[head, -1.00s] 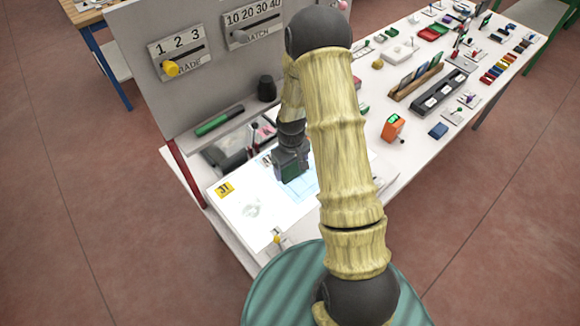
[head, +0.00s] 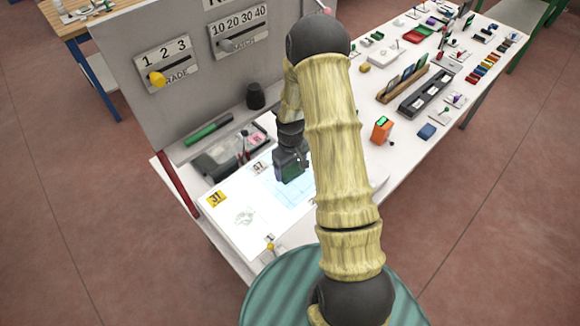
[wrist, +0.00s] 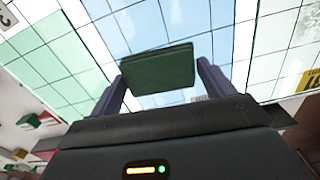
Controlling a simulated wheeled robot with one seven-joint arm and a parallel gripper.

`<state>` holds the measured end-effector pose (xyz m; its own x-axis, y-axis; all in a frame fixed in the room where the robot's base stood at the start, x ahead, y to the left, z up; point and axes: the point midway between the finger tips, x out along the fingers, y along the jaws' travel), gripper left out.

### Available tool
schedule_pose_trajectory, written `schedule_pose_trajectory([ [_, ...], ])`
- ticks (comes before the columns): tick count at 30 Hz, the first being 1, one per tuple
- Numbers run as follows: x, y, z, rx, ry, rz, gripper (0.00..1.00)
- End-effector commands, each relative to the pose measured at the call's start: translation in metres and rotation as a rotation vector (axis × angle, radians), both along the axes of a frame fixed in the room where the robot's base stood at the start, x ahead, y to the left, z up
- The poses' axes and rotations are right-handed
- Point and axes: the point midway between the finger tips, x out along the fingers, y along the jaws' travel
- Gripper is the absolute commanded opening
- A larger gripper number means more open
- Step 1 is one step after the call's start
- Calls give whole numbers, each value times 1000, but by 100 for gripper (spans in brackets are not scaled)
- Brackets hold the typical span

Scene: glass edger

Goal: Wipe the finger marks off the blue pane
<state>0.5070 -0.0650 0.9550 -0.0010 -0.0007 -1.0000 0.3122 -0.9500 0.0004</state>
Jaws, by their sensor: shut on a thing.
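The pale blue pane (head: 285,192) lies on a bright white lit panel (head: 228,229) in the head view. My gripper (head: 291,168) is over the pane's far part, pointing down. It is shut on a green pad (wrist: 158,70), which sits between the two fingers in the wrist view; the pad also shows in the head view (head: 292,173). The pane's bluish surface (wrist: 140,25) spreads behind the pad, crossed by a grid of lines. I cannot tell whether the pad touches the pane. I cannot make out finger marks; my arm and gripper hide part of the pane.
An upright grey board (head: 180,110) with sliders stands behind. A grey tray (head: 222,155) lies beyond the panel. An orange box (head: 382,129) is to the right.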

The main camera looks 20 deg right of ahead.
Motion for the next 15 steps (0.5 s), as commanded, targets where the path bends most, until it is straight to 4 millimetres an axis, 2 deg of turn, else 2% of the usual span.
schedule_pose_trajectory([
  [7,-1,2,0,0,0,1,63],
  [15,-7,19,-2,0,-1,2,63],
])
